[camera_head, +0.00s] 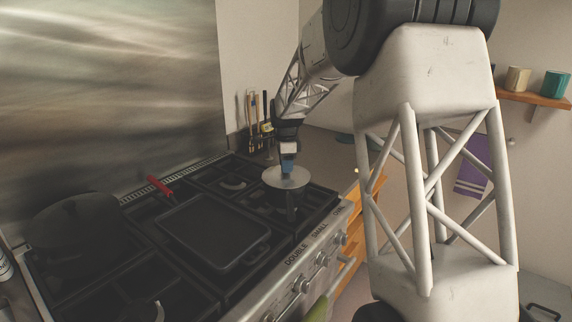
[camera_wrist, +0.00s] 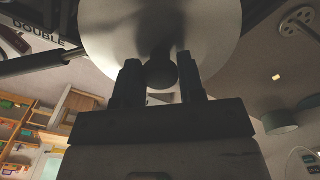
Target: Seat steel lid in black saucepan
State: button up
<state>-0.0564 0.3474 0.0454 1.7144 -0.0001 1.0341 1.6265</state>
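My gripper (camera_head: 288,168) is above the lid, pointing down. In the wrist view my gripper (camera_wrist: 160,82) has one finger on each side of the knob, seemingly against it. The lid hides the pan's inside.
A square black griddle pan (camera_head: 210,232) with a red handle (camera_head: 159,186) sits left of the saucepan. A large dark pan (camera_head: 75,225) is at the far left. Utensils (camera_head: 259,115) stand behind the stove. Control knobs (camera_head: 321,259) line its front.

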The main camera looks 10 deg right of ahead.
jog(key=o, duration=0.5)
jog(key=shift+c, duration=0.2)
jog(key=shift+r, duration=3.95)
